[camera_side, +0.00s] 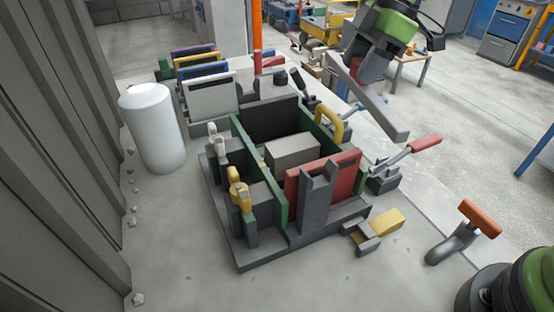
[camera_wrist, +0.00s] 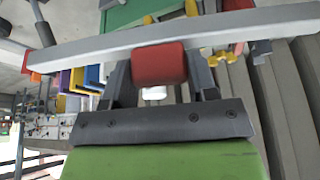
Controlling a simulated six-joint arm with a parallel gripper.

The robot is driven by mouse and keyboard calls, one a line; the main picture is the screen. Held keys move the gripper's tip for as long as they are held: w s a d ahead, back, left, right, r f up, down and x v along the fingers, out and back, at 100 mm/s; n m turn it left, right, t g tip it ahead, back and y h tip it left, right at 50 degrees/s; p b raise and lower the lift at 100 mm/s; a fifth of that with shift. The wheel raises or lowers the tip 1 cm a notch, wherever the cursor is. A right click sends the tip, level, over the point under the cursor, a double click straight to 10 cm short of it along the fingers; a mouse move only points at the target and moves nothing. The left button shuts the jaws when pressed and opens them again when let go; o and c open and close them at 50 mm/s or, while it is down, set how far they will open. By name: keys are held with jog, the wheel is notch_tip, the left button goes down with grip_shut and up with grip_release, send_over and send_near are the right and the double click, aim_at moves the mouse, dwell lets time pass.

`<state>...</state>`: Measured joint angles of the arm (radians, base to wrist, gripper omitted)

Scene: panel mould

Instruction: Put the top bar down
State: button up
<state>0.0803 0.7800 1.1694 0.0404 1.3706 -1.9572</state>
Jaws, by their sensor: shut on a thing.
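The top bar (camera_side: 378,104) is a long grey beam, held in the air at a slant, above and to the right of the mould in the side view. It crosses the wrist view (camera_wrist: 90,52) from left to right. My gripper (camera_side: 362,70) is shut on it at a red block (camera_wrist: 159,62) on the bar, between the two dark fingers (camera_wrist: 160,82). The mould (camera_side: 262,252) has a dark base, green side walls (camera_side: 281,208), a red end panel (camera_side: 335,172) and a grey block (camera_side: 292,152) inside. The bar is clear of the mould.
A white cylinder (camera_side: 153,128) stands left of the mould. Several coloured panels (camera_side: 208,98) stand in a rack behind it. Red-handled (camera_side: 424,143) and orange-handled (camera_side: 480,218) levers stand at the right. A yellow-and-grey clamp piece (camera_side: 376,228) lies in front.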

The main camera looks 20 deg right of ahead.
jog(key=shift+w+a+n+g, duration=0.4)
jog(key=shift+w+n+g, duration=0.1)
jog(key=shift+n, duration=0.7)
jog(key=shift+f, duration=0.15)
notch_tip(320, 180, down, 18)
jog(key=shift+r, duration=0.2)
jog(key=o, duration=1.2)
jog(key=shift+f, duration=0.15)
jog(key=shift+c, duration=0.2)
jog(key=v, duration=1.2)
jog(key=shift+w, duration=0.1)
